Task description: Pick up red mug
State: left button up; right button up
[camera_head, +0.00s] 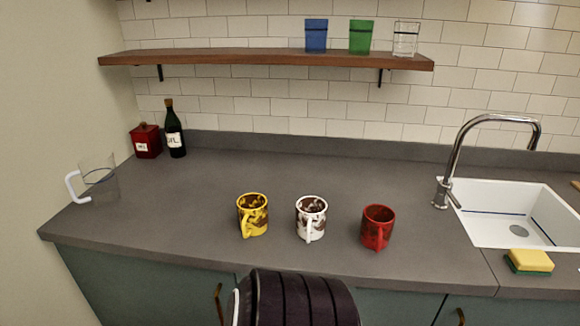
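The red mug (377,227) stands upright on the grey counter, the rightmost of three mugs in a row. Its handle faces the front of the counter. The white mug (311,218) with brown markings stands to its left, and the yellow mug (252,215) stands further left. Neither of my grippers shows in this view. A dark rounded part at the bottom centre is in front of the counter edge; I cannot tell which part of me it is.
A sink (530,213) with a tall faucet (452,160) and a sponge (530,261) lie to the right. A clear pitcher (99,179), red canister (146,141) and dark bottle (175,132) stand at left. A wooden shelf (260,57) holds glasses. Counter around the mugs is clear.

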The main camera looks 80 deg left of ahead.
aim_at(378, 220)
jog(key=u, duration=2.55)
